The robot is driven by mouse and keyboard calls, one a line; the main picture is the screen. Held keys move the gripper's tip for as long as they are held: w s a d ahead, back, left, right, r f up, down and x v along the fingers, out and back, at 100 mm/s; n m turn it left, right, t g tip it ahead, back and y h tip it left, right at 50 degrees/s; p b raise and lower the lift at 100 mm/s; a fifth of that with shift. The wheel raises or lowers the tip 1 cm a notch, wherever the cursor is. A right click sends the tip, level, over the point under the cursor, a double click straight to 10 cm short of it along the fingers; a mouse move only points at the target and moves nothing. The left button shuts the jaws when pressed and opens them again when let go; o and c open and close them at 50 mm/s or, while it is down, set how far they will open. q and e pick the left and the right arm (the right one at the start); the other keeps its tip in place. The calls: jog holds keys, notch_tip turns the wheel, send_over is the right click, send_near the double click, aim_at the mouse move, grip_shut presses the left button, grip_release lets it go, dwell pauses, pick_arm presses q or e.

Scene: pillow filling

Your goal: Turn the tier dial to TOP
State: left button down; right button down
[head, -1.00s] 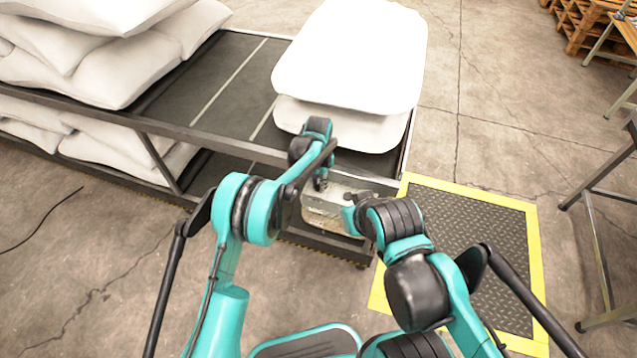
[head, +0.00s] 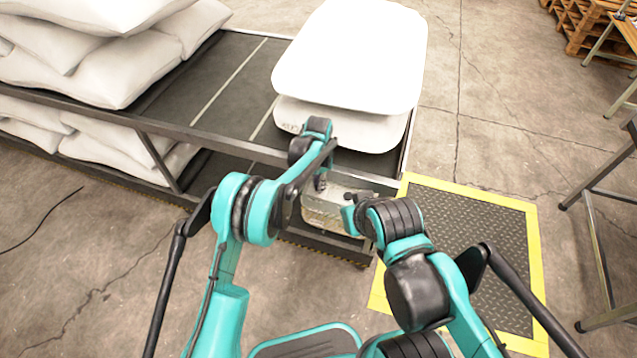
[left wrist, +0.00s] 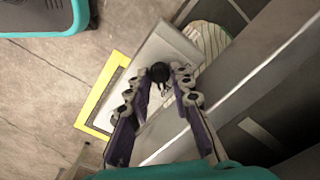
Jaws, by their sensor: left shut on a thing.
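The tier dial is a small black knob (left wrist: 160,73) on a grey metal box (left wrist: 150,48) in the left wrist view. My left gripper (left wrist: 161,80) has its two purple-and-black fingers around the knob, one on each side, shut on it. In the head view the left gripper (head: 320,184) is over the metal box (head: 340,212) at the rack's near end, and the arm hides the dial. The dial's markings cannot be read. My right gripper (head: 350,212) is beside the box, mostly hidden by its own arm, and its fingers cannot be made out.
A two-tier dark conveyor rack (head: 215,85) carries stacked white pillows (head: 100,60) at left and more white pillows (head: 350,55) near its end. A yellow-edged mat (head: 470,250) lies right of it. Wooden pallets (head: 590,30) stand far right.

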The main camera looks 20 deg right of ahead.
pick_arm(q)
jog(key=c, duration=1.3)
grip_release()
jog(key=shift+c, duration=0.2)
notch_tip(320, 180, up, 12)
